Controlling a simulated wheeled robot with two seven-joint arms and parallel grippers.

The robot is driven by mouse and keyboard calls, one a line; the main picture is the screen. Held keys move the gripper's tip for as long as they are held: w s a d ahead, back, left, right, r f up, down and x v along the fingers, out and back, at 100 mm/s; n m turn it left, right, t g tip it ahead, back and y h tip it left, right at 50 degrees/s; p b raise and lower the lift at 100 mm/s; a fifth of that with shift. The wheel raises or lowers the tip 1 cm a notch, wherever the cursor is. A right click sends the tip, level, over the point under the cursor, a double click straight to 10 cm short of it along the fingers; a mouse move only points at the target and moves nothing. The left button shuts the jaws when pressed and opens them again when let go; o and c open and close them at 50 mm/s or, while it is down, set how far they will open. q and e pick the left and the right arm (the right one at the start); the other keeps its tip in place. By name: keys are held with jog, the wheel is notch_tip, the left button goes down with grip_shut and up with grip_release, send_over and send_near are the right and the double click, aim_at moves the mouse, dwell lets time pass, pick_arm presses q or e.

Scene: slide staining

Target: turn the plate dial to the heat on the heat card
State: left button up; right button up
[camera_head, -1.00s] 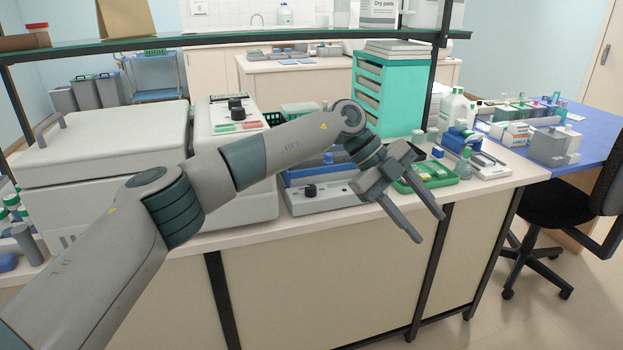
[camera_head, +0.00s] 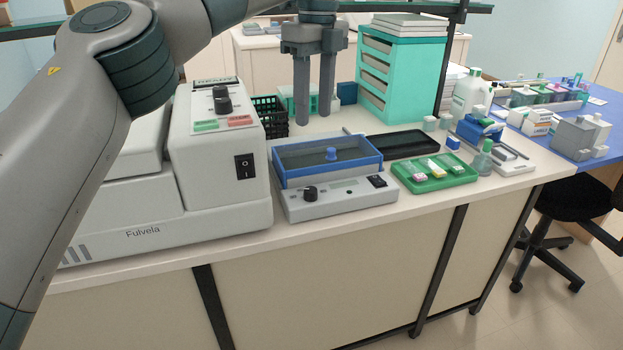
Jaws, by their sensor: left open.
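The plate (camera_head: 340,200) is a low grey unit with a blue-framed clear cover on the bench, and a blue knob stands on the cover. Its dial (camera_head: 310,193) is a small black knob on the left of the front panel. The dial's pointer is too small to read. My left gripper (camera_head: 313,118) is open and empty, with its fingers pointing down above and behind the plate, apart from the dial. I cannot make out a heat card. My right gripper is not in view.
A large grey machine (camera_head: 222,190) with its own black knob stands left of the plate. A green tray (camera_head: 462,177) with small items and a black tray (camera_head: 405,144) lie to the right. A teal drawer unit (camera_head: 400,85) stands behind. A narrow bench strip in front is clear.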

pick_arm(q)
jog(key=shift+f, duration=0.15)
send_over(311, 189)
notch_tip(311, 189, down, 10)
jog(key=shift+d+r, duration=0.1)
jog(key=shift+d, duration=0.05)
notch_tip(311, 189, down, 6)
jog(key=shift+f, duration=0.15)
jog(key=shift+f+p, duration=0.3)
jog(key=shift+f, duration=0.25)
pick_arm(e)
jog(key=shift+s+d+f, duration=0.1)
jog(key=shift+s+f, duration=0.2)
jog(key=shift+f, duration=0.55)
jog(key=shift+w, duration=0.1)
pick_arm(q)
jog(key=c, duration=1)
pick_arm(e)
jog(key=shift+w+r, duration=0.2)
